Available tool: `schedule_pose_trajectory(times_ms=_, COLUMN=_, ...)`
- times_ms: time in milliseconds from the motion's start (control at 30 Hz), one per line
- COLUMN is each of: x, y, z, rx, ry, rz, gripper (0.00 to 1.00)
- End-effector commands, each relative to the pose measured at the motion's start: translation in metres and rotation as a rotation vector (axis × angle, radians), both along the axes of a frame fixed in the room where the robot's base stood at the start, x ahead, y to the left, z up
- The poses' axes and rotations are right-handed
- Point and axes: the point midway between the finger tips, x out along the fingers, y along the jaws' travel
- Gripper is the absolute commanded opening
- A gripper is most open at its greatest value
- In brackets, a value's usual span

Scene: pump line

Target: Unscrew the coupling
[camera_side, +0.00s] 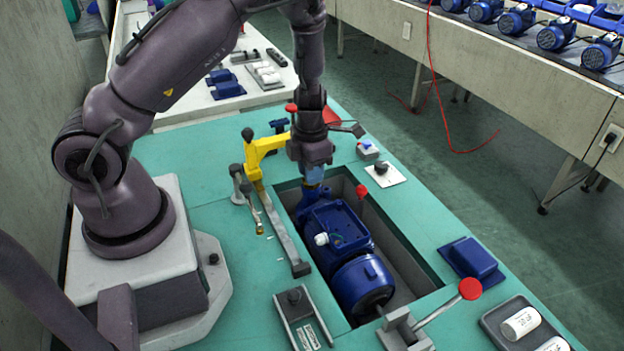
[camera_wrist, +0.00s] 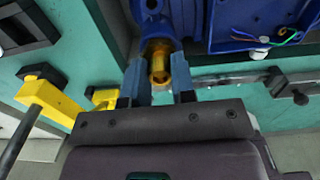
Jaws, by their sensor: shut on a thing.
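The coupling (camera_wrist: 158,64) is a small brass-coloured cylinder at the end of the blue pump (camera_side: 338,228). My gripper (camera_wrist: 160,82) has its two blue-grey fingers on either side of the coupling in the wrist view, shut on it. In the side view my gripper (camera_side: 315,174) points down at the far end of the pump, and it hides the coupling there. The pump lies in a recess of the green bench (camera_side: 205,150); its open terminal box also shows in the wrist view (camera_wrist: 255,22). The coupling appears still joined to the pump.
A yellow clamp (camera_side: 262,147) stands just left of my gripper. A red-knobbed lever (camera_side: 469,289) sits at the pump's near end. A blue cover (camera_side: 468,258) and a tray with white cylinders (camera_side: 520,323) lie to the right. The bench left of the clamp is fairly clear.

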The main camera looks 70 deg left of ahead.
Motion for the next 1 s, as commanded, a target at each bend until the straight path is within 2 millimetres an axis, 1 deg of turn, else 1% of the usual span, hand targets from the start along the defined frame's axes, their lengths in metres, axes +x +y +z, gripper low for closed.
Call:
schedule_pose_trajectory(times_ms=167, x=0.0, y=0.0, z=0.0, rx=0.0, ry=0.0, rz=0.001, gripper=0.0)
schedule_pose_trajectory(times_ms=267, x=-0.0001, y=-0.0001, z=0.0, rx=0.001, ry=0.001, rz=0.066, gripper=0.0)
schedule_pose_trajectory(times_ms=500, x=-0.0002, y=-0.0002, z=0.0002, rx=0.001, ry=0.001, rz=0.454, gripper=0.0)
schedule_pose_trajectory(times_ms=600, x=0.0, y=-0.0001, z=0.0003, rx=0.001, ry=0.0, rz=0.563, gripper=0.0)
schedule_pose_trajectory(times_ms=700, x=-0.0001, y=-0.0002, z=0.0003, rx=0.001, ry=0.0, rz=0.606, gripper=0.0)
schedule_pose_trajectory(times_ms=933, x=-0.0001, y=-0.0001, z=0.0004, rx=0.0, ry=0.0, rz=0.611, gripper=0.0)
schedule_pose_trajectory(times_ms=1000, x=-0.0001, y=-0.0001, z=0.0004, rx=0.001, ry=0.001, rz=0.643, gripper=0.0)
